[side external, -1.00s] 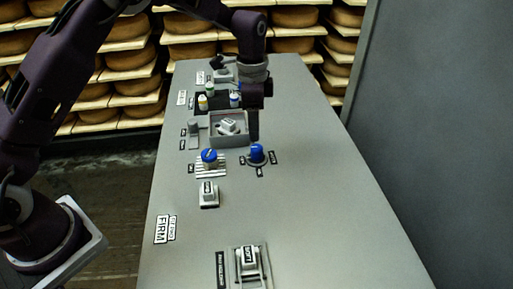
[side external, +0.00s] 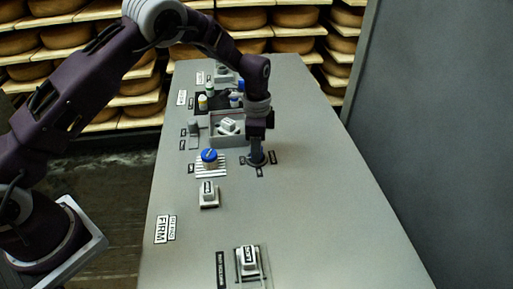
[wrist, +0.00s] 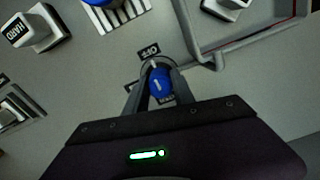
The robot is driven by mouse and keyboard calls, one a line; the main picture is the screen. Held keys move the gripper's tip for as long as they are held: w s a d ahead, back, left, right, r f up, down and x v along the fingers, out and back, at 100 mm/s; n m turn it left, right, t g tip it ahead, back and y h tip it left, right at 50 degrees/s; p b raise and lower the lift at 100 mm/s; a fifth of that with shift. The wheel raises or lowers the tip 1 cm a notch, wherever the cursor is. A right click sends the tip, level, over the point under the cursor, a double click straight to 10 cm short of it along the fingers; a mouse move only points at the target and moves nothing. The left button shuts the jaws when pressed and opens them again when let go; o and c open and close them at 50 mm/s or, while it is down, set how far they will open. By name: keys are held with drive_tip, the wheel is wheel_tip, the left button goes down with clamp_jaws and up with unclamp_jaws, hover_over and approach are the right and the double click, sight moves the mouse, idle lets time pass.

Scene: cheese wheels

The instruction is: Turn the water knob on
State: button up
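A blue knob (wrist: 160,82) with a white pointer mark sits between my gripper's two fingers in the wrist view.
A second blue knob (side external: 209,155) on a striped plate stands to the left. A grey tray (side external: 230,141) with a raised rim is just behind. White switches (side external: 208,190) (side external: 248,258) sit nearer the front. The panel's right side is clear.

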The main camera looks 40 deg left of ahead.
clamp_jaws()
drive_tip(key=n, duration=0.8)
drive_tip(key=shift+n, duration=0.4)
drive_tip(key=n, duration=0.4)
drive_tip(key=shift+n, duration=2.5)
